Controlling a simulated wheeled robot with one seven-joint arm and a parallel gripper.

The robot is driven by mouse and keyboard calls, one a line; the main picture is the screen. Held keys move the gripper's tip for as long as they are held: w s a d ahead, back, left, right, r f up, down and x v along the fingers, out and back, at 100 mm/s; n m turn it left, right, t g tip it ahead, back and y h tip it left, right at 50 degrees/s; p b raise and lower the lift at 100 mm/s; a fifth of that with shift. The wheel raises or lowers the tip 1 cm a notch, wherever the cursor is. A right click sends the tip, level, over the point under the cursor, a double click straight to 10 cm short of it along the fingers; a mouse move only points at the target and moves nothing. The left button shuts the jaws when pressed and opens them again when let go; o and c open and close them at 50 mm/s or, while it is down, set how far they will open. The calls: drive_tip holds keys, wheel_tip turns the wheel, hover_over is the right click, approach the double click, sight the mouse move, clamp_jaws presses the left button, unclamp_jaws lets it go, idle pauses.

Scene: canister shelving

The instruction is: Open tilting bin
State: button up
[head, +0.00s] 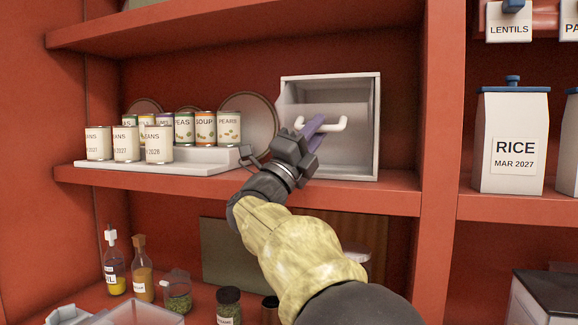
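The tilting bin (360,95) is a pale grey box on the middle shelf, with a white bar handle (340,123) across its front. How far its front is tilted is hard to tell. My gripper (314,127), dark with purple fingers, is at the handle's left and middle part, and the fingers overlap the bar in the head view. The fingers are seen from behind and nearly edge on, so the gap between them and any grip on the bar cannot be made out. My gripper and wrist hide the bin's lower left part.
Several cans (158,144) stand on a white stepped riser (190,167) left of the bin, with round plates (250,115) behind. A red upright (437,130) is to the right, with a rice canister (511,130) beyond. Bottles and jars (228,304) stand on the shelf below.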

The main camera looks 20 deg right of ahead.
drive_tip(key=b+v, duration=0.4)
drive_tip(key=v, duration=1.2)
drive_tip(key=shift+a+f+b, duration=0.2)
drive_tip(key=shift+b, duration=0.2)
drive_tip(key=shift+s, duration=0.1)
